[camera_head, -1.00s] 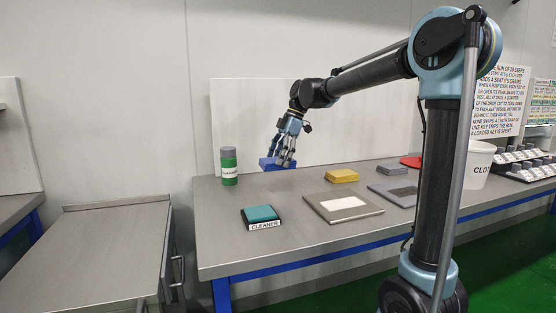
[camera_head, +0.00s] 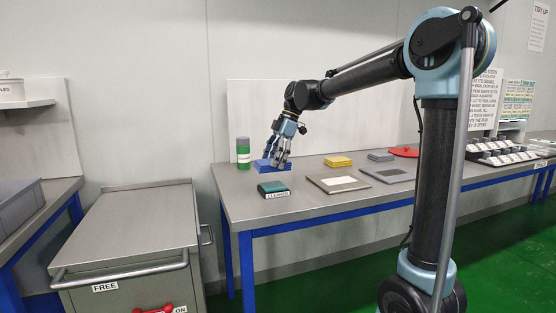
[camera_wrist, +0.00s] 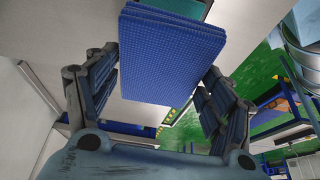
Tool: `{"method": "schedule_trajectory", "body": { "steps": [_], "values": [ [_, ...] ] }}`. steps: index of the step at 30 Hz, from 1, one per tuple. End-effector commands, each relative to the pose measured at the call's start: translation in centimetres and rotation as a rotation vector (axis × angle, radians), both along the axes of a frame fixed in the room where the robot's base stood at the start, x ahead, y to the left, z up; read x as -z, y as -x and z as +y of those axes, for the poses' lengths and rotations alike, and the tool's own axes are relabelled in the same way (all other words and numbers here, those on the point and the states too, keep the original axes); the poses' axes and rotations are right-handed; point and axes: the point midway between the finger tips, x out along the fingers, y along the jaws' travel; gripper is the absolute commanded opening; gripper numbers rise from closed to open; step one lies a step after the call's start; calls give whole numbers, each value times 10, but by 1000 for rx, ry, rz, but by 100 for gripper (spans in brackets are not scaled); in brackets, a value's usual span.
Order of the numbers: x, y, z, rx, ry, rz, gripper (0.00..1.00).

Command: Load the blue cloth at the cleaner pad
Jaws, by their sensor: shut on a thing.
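My gripper (camera_head: 278,160) is shut on the blue cloth (camera_head: 262,165), a thick folded blue pad. In the wrist view the blue cloth (camera_wrist: 165,60) fills the space between the fingers (camera_wrist: 155,85), its ribbed face showing. The cleaner pad (camera_head: 272,187) is a teal pad in a dark holder with a CLEANER label, near the left end of the table. The gripper and cloth are just behind the pad in the head view. A teal patch, likely the pad, shows at the top of the wrist view (camera_wrist: 185,7). The cloth's height above the table is hard to tell.
A green bottle (camera_head: 243,153) stands left of the cloth. A framed plate (camera_head: 338,183), a yellow block (camera_head: 338,161) and a grey plate (camera_head: 388,175) lie to the right. A grey cart (camera_head: 125,222) stands left of the table (camera_head: 285,216), with a gap between.

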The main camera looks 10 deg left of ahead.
Motion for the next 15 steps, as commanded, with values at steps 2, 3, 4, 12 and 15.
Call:
{"method": "schedule_trajectory", "body": {
  "steps": [2, 3, 4, 12, 15],
  "values": [
    [5, -2, -2, 4, 0, 1, 56],
    [8, -2, -4, 5, 0, 0, 56],
    [11, -3, -4, 7, 0, 0, 56],
    [36, -5, -8, 12, 0, 0, 56],
    [44, -5, -8, 12, 0, 0, 56]
  ]
}}
